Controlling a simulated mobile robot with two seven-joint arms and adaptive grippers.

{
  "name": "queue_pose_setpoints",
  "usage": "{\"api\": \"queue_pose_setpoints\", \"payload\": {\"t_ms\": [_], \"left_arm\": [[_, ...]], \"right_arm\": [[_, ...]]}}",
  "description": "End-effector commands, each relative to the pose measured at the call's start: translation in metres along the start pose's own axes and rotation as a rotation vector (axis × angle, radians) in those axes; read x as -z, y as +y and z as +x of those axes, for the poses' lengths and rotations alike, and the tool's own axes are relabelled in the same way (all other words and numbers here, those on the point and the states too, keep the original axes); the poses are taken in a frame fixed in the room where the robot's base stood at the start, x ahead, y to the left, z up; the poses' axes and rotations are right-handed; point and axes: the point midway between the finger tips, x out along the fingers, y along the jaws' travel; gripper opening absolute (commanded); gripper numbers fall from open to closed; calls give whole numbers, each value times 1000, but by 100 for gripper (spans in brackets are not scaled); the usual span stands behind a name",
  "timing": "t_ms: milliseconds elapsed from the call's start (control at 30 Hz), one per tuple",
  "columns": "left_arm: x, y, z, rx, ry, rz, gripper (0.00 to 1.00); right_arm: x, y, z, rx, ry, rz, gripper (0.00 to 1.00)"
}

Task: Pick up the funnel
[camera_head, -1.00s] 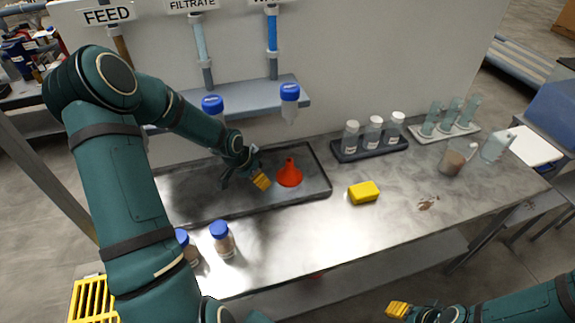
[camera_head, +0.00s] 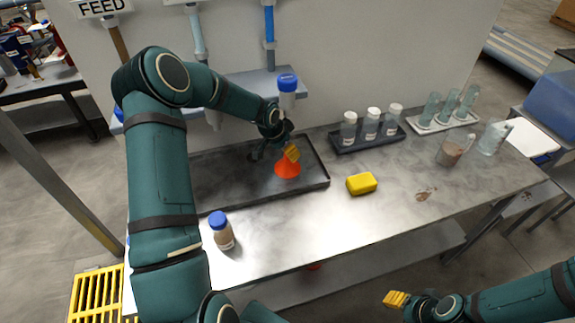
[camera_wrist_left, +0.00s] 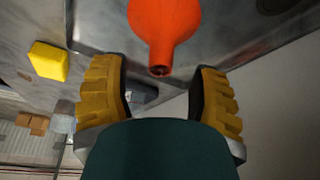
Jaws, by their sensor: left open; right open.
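The orange-red funnel (camera_head: 286,169) stands in the dark tray (camera_head: 222,190), near the tray's right end, with its wide end down and its spout up. My left gripper (camera_head: 274,157) is open at the funnel's upper part, and a yellow finger hides some of the funnel. In the left wrist view the funnel (camera_wrist_left: 163,30) lies ahead, its spout pointing toward the gap between the open yellow fingers (camera_wrist_left: 160,98). My right gripper (camera_head: 396,299) is open and empty, low at the right, off the table's front edge.
A yellow sponge (camera_head: 361,183) lies right of the tray. A blue-capped bottle (camera_head: 221,230) stands in front of it. A dark rack (camera_head: 368,137) holds white-capped bottles. The front right tabletop is mostly clear.

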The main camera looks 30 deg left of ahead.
Motion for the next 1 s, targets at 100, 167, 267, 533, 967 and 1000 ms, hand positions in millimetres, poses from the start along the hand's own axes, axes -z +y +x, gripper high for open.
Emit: {"api": "queue_pose_setpoints", "payload": {"t_ms": [100, 167, 267, 533, 967, 1000], "left_arm": [[-2, 0, 20, -2, -3, 1, 60], [-2, 0, 25, -2, -2, 0, 60], [-2, 0, 29, 0, -2, 0, 60], [-2, 0, 29, 0, -1, 0, 48], [-3, 0, 29, -1, -1, 0, 0], [-3, 0, 29, -1, -1, 0, 0]], "right_arm": [[0, 1, 2, 0, 0, 0, 47], [0, 1, 2, 0, 0, 0, 47], [0, 1, 2, 0, 0, 0, 47], [0, 1, 2, 0, 0, 0, 47], [0, 1, 2, 0, 0, 0, 47], [0, 1, 2, 0, 0, 0, 47]]}}
